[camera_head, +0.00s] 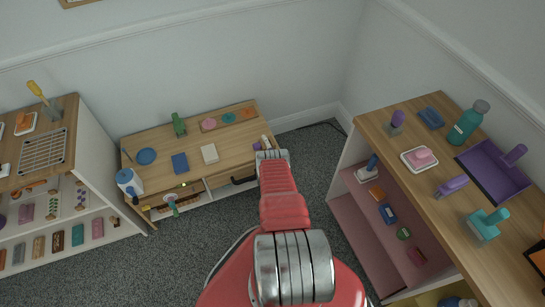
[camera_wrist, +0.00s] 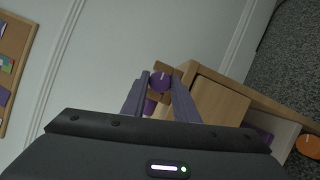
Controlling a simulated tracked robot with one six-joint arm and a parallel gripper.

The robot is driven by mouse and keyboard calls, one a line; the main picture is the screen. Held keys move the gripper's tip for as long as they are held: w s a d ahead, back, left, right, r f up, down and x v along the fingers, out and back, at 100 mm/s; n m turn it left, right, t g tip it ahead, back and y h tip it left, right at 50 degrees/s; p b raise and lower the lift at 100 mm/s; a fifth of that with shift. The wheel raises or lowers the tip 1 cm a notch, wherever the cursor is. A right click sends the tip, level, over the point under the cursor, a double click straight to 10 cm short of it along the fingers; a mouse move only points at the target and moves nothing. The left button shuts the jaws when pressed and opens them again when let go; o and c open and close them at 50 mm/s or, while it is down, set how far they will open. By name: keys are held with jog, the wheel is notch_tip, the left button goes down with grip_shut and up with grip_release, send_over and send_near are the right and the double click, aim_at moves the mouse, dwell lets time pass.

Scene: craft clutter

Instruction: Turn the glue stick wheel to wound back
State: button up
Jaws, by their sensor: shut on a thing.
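A round purple wheel (camera_wrist: 160,83) with a short white mark on its face shows in the wrist view, between the fingertips of my gripper (camera_wrist: 159,78). The gripper is shut on the wheel, with one finger on each side. Another purple part (camera_wrist: 149,106) shows just below the wheel, between the fingers; I cannot tell whether it belongs to the glue stick. In the head view my red arm reaches to the right end of the low wooden table (camera_head: 232,160) and hides most of the gripper and the wheel.
The low table also bears a green figure (camera_head: 179,124), a blue disc (camera_head: 146,157), a blue block (camera_head: 180,164) and a cream block (camera_head: 209,153). A shelf unit (camera_head: 372,131) with a purple tray (camera_head: 487,183) stands at right. Another shelf (camera_head: 92,140) stands at left. Carpet between is clear.

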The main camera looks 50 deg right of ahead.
jog(key=shift+a+f, duration=0.15)
jog(key=shift+f, duration=0.05)
jog(key=o, duration=0.8)
jog(key=shift+o, duration=1.3)
jog(key=shift+r, duration=0.1)
